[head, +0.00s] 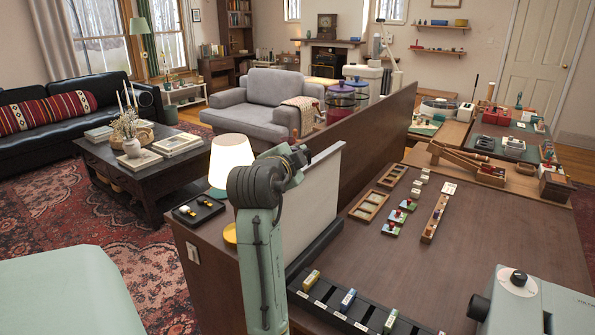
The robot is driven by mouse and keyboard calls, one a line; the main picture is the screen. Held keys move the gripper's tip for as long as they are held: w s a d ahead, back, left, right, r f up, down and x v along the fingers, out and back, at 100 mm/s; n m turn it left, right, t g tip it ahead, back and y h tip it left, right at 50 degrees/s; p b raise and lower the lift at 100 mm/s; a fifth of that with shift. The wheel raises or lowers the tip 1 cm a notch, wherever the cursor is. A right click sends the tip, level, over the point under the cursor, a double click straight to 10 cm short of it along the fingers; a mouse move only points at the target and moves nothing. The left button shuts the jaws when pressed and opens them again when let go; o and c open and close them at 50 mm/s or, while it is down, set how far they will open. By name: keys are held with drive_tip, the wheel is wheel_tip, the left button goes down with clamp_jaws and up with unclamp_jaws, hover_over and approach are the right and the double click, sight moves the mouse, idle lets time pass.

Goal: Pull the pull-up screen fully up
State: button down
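The pull-up screen (316,205) is a pale sheet standing up from a long dark base (318,243) on the dark wooden surface. Its top edge runs to about the height of the lamp's shade, and part of its left side is hidden behind my arm. My gripper (299,158) is at the screen's upper left end, beyond the bend of my arm. It is small and partly hidden by my own links. I cannot tell whether its fingers touch the top bar or are closed.
A lamp (231,162) and a black tray (198,210) stand left of my arm. A dark partition (372,125) rises behind the screen. Wooden trays (368,206), a slotted black rack (345,308) and a projector-like device (530,300) stand right. The brown tabletop's middle is clear.

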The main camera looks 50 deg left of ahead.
drive_tip(key=shift+r, duration=0.25)
drive_tip(key=c, duration=2)
unclamp_jaws()
drive_tip(key=shift+s, duration=0.1)
drive_tip(key=v, duration=1.1)
drive_tip(key=shift+s+d, duration=0.3)
drive_tip(key=shift+r, duration=0.1)
